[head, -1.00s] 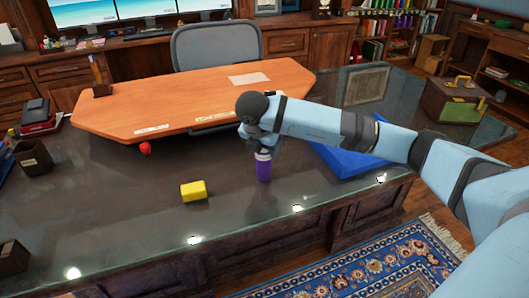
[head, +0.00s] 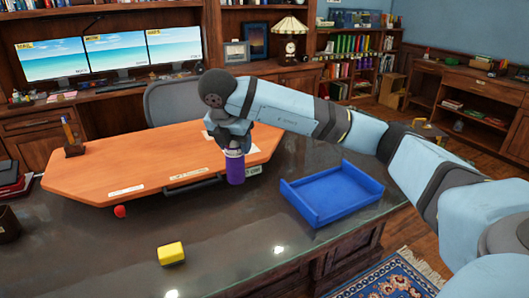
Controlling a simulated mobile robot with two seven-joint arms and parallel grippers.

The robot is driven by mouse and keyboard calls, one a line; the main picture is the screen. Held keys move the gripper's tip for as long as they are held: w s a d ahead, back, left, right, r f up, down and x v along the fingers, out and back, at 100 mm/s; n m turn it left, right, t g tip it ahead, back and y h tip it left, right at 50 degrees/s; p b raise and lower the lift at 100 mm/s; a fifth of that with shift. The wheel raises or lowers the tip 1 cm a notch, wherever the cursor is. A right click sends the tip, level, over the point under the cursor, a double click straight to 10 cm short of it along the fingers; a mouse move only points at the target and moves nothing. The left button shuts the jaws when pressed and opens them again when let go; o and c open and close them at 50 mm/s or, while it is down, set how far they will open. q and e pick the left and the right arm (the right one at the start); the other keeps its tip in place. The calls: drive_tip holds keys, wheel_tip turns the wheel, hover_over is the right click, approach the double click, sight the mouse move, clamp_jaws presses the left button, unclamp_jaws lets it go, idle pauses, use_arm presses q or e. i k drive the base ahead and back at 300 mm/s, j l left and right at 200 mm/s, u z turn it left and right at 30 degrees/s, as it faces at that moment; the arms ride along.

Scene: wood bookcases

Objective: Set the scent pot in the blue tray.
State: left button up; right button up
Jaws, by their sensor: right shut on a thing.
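The scent pot (head: 235,168) is a small purple cylinder with a pale band near its top. My right gripper (head: 232,146) is shut on its top and holds it upright, in front of the orange desk board's edge. The gripper's fingers are mostly hidden by its own wrist. The blue tray (head: 312,212) is empty and lies on the dark glossy desk, to the right of the pot and apart from it. My left gripper is not in view.
A yellow block (head: 171,253) and a small red ball (head: 120,211) are on the desk at the left. The orange board (head: 130,165) stands behind, with a pen holder (head: 73,140) on it. A grey chair (head: 185,98) is beyond. Dark desk surface (head: 225,225) between block and tray is clear.

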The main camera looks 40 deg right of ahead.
sight(320, 197)
drive_tip(key=l, duration=0.5)
drive_tip(key=k+l, duration=0.15)
drive_tip(key=l, duration=0.85)
drive_tip(key=k, duration=0.05)
